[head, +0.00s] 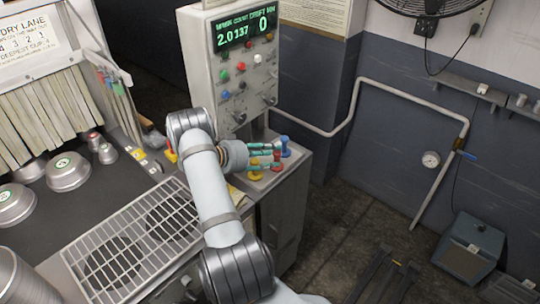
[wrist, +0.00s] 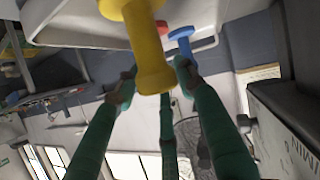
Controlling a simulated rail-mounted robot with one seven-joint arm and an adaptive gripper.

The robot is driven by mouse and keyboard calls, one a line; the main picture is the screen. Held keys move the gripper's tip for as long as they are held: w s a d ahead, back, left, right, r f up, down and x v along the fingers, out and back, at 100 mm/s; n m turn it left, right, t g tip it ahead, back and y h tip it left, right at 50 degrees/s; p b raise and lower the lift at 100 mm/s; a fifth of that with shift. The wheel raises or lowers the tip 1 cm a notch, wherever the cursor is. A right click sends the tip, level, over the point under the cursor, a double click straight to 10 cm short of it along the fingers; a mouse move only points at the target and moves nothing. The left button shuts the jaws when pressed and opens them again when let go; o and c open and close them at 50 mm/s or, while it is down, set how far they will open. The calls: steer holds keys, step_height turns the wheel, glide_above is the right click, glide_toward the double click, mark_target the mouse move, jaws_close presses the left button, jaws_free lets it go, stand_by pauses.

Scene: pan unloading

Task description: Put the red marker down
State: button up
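A red marker (head: 277,158) shows at my fingertips in the head view, at the cabinet top below the control panel. In the wrist view the red marker (wrist: 162,27) is mostly hidden behind a yellow marker. The yellow marker (head: 255,173) stands below my fingers, and looms large in the wrist view (wrist: 150,50). A blue marker (head: 285,147) stands just beyond the red one; it also shows in the wrist view (wrist: 181,40). My gripper (head: 270,155) has its green fingers spread apart, with no marker clearly clamped between them. Contact with the red marker cannot be told.
The control panel (head: 236,70) with buttons and levers rises behind the markers. A metal grate (head: 135,245) and round metal weights (head: 67,171) lie on the left counter. The cabinet's right edge drops to open floor. A pipe (head: 400,95) runs along the wall.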

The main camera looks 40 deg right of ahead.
steer(key=shift+r, duration=0.1)
steer(key=b+v, duration=0.3)
steer(key=v, duration=0.9)
